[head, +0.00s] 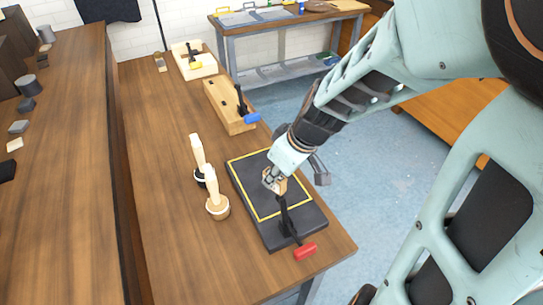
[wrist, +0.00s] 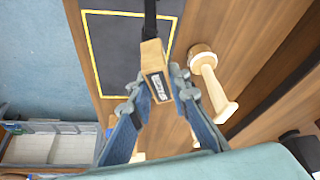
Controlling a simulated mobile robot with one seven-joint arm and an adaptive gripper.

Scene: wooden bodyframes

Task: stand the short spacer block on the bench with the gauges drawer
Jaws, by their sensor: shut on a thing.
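My gripper (head: 273,178) is over the black board (head: 244,168) with a yellow outline on the near wooden bench. It is shut on a small light-wood block (head: 280,186), which appears to be the short spacer block. In the wrist view the block (wrist: 155,72) sits between the fingertips (wrist: 157,90), with a small printed label on its near face. A black clamp (head: 287,218) with a red handle stands on the board close to the block; I cannot tell if they touch. No gauges drawer marking is readable on any bench.
Two light-wood mallet-like tools (head: 215,192) (head: 199,160) stand left of the board. A grey-framed bench (head: 285,22) stands across the blue floor; an orange-brown wooden unit (head: 450,122) is at right.

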